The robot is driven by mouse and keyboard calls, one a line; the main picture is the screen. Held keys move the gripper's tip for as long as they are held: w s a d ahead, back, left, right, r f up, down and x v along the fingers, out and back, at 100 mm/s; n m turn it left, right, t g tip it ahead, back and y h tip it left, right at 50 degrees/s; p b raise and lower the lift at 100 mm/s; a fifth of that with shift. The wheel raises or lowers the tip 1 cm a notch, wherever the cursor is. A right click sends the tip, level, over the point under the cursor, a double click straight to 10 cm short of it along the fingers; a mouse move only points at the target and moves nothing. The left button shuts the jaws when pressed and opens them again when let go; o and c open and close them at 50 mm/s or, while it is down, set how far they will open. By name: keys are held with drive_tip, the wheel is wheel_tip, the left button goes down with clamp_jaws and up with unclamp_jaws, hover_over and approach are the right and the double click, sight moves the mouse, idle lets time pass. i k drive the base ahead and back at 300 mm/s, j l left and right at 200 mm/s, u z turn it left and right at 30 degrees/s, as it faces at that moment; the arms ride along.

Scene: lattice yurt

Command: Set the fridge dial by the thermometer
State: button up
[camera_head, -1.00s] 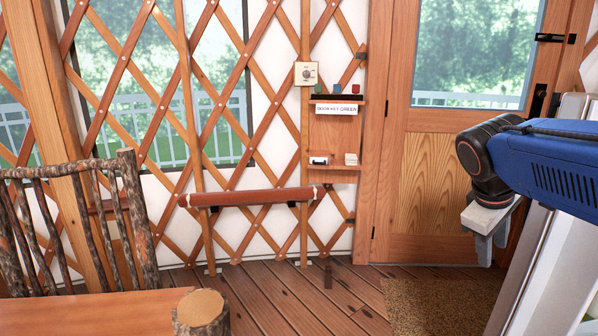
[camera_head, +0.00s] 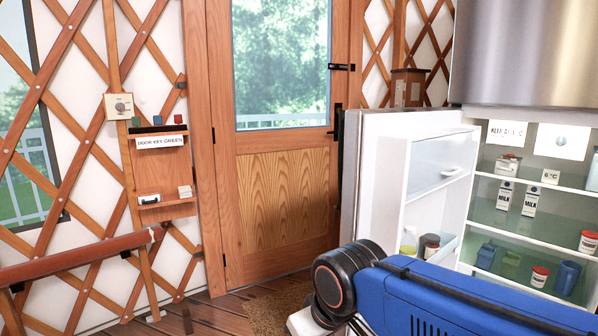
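The fridge (camera_head: 470,150) stands open at the right, its white door (camera_head: 437,165) swung out to the left. On the back wall inside is a pale panel with a round dial (camera_head: 563,139); its setting is too small to read. To its left is a printed card (camera_head: 507,133) that seems to begin "KEEP"; the rest is unclear. A small display, apparently the thermometer (camera_head: 550,176), reads about 6 °C on the upper shelf. My gripper (camera_head: 302,321) shows only as a pale edge at the bottom, outside the fridge and apart from the dial; its fingers are cut off.
The door's lower bin holds jars (camera_head: 429,245). A wooden door (camera_head: 285,180), a wall rack (camera_head: 160,165) and a rail (camera_head: 75,257) are left.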

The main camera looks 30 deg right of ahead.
sight(561, 141)
drive_tip(key=l, duration=0.6)
drive_tip(key=k+l, duration=0.1)
drive_tip(key=l, duration=0.55)
drive_tip(key=l+z, duration=0.6)
drive_tip(key=z, duration=0.15)
drive_tip(key=i+l+z, duration=0.1)
drive_tip(key=l+z, duration=0.25)
drive_tip(key=z, duration=1.1)
